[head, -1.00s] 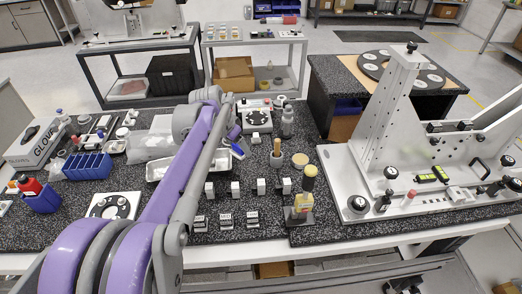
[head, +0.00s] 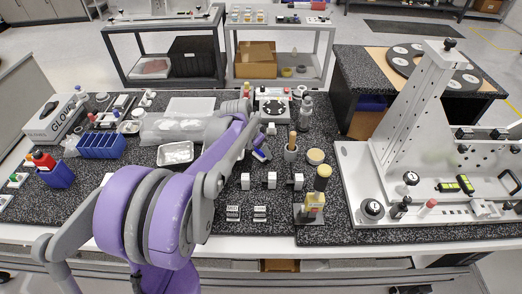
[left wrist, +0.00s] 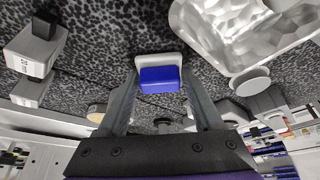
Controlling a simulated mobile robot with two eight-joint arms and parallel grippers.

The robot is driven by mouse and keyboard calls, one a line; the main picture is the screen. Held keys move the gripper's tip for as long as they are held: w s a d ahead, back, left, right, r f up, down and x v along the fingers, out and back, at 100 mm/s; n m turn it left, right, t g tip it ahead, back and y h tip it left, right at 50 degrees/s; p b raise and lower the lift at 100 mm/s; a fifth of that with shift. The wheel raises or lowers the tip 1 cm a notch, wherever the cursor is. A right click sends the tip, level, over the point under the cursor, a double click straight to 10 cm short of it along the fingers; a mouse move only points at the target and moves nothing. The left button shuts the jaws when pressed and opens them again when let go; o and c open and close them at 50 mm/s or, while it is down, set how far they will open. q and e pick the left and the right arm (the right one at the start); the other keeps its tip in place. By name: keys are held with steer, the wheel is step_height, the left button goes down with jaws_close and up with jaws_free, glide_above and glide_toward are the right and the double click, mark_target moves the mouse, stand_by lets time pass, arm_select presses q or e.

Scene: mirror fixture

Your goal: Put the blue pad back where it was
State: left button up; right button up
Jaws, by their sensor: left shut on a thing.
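The blue pad shows in the left wrist view (left wrist: 159,79) as a blue block with a white part behind it. My left gripper (left wrist: 158,90) is shut on it, one finger on each side. In the head view the blue pad (head: 261,155) is a small blue and white piece at the end of my left arm, near the middle of the counter. My left gripper (head: 256,147) is partly hidden there by its own arm. Whether the pad touches the counter is unclear. My right gripper is not in view.
A shiny tray (head: 176,143) lies to the left. White blocks (head: 271,180) stand in front of the pad. A large white fixture (head: 405,140) fills the right side.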

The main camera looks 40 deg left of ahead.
arm_select(q)
steer(key=shift+f, duration=0.25)
steer(key=shift+f, duration=0.15)
steer(key=o, duration=1.4)
steer(key=shift+o, duration=0.2)
steer(key=v, duration=1.2)
steer(key=shift+r+p, duration=0.3)
steer(key=shift+p, duration=0.05)
